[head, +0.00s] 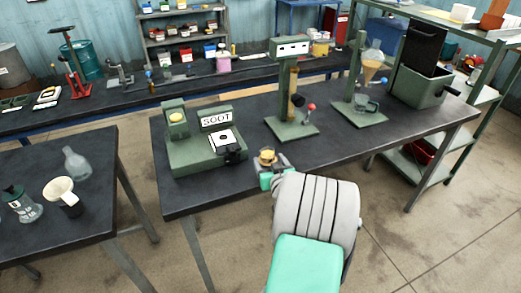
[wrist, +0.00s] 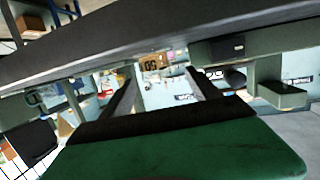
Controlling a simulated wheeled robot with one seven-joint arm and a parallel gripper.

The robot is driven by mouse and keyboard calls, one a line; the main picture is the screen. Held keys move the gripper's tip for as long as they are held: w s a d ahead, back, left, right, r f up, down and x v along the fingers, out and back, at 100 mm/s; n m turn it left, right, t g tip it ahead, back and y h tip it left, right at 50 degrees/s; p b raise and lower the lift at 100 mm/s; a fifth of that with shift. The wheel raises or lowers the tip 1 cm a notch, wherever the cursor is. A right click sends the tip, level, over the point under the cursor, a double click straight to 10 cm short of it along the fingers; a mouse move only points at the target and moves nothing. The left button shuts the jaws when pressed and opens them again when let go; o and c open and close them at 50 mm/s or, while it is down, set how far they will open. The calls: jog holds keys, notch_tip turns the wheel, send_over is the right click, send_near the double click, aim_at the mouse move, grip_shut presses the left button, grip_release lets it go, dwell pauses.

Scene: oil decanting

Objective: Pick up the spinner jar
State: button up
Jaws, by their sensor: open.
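A small jar with amber contents (head: 267,156) shows at the front edge of the dark middle bench, right at the tip of my gripper (head: 271,170). Another brown jar-like piece (head: 297,100) is on the green stand with a white display (head: 291,48). No label shows which is the spinner jar. In the wrist view my gripper (wrist: 163,78) is open, its two fingers pointing away. No jar is clearly seen between them, and I cannot tell whether the amber jar is between or beyond the fingers.
The green SOOT device (head: 205,140) stands left of my gripper. A green stand with a funnel (head: 374,60) and a green bin (head: 420,85) are at right. The left bench (head: 85,225) holds flasks. The bench edge (wrist: 160,42) crosses the wrist view closely.

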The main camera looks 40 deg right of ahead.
aim_at(266, 150)
jog(key=shift+w+d+f+h, duration=0.15)
jog(key=shift+w+d, duration=0.2)
jog(key=shift+w, duration=0.2)
jog(key=shift+w+d+f+h, duration=0.15)
jog(key=shift+w+d, duration=0.15)
jog(key=shift+w, duration=0.25)
jog(key=shift+w+d+f+p, duration=0.1)
jog(key=shift+w+d+p, duration=0.25)
jog(key=shift+w+d, duration=0.15)
jog(key=x, duration=0.2)
jog(key=p+x, duration=0.1)
jog(key=x, duration=0.2)
jog(key=shift+a+f, duration=0.1)
jog(key=shift+f, duration=0.15)
jog(key=shift+s, duration=0.1)
jog(key=shift+c, duration=0.2)
jog(key=c, duration=1.5)
jog(key=shift+r, duration=0.15)
